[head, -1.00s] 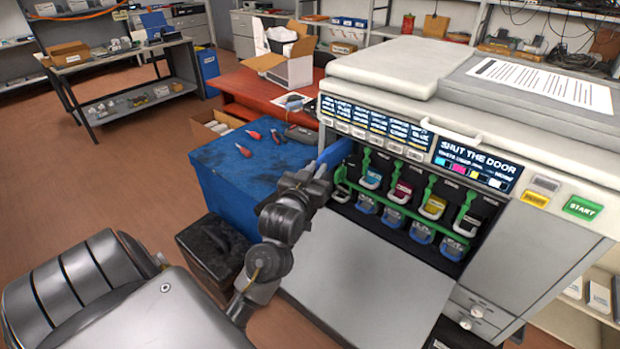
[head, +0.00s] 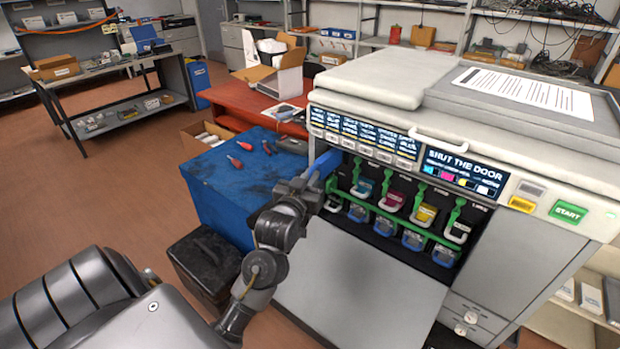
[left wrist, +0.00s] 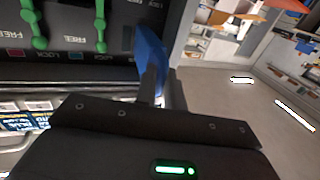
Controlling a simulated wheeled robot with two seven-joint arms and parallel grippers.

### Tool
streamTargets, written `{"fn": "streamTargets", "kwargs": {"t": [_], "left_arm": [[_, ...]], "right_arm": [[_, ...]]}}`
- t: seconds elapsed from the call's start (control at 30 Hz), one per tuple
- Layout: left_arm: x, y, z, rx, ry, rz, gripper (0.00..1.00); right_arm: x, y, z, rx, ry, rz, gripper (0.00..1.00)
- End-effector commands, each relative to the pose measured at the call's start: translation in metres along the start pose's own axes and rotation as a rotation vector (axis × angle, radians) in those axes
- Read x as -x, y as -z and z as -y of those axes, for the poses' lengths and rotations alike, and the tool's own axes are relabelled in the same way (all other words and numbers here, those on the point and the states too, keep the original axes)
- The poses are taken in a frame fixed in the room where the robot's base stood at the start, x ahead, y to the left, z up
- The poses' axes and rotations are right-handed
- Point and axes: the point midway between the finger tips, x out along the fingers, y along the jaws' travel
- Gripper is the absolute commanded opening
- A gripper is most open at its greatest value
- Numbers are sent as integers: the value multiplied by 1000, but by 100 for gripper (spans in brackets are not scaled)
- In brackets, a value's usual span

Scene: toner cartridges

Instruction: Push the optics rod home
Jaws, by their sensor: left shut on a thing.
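A blue piece that I take to be the optics rod (head: 325,163) juts out at the left end of the printer's open bay. Its far end goes into shadow by the bay, so I cannot tell how deep it sits. My left gripper (head: 309,183) is shut on its near end. In the left wrist view the blue rod (left wrist: 150,48) rises from between the fingers of the left gripper (left wrist: 153,88). The printer (head: 380,110) has several green levers (head: 453,220) over coloured cartridges (head: 424,214) in the bay. My right gripper is not in view.
The printer's lowered grey door (head: 350,275) lies below the bay. A blue box (head: 225,180) with red-handled tools stands left of the gripper, with a black case (head: 205,265) before it. A red table (head: 250,100) is behind. Floor at the left is open.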

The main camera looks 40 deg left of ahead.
Motion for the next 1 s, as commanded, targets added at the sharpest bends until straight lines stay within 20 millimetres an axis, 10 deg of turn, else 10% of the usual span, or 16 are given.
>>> {"fn": "streamTargets", "kwargs": {"t": [1.0], "left_arm": [[-94,1,-25,3,8,-3,0]], "right_arm": [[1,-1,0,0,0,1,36]]}}
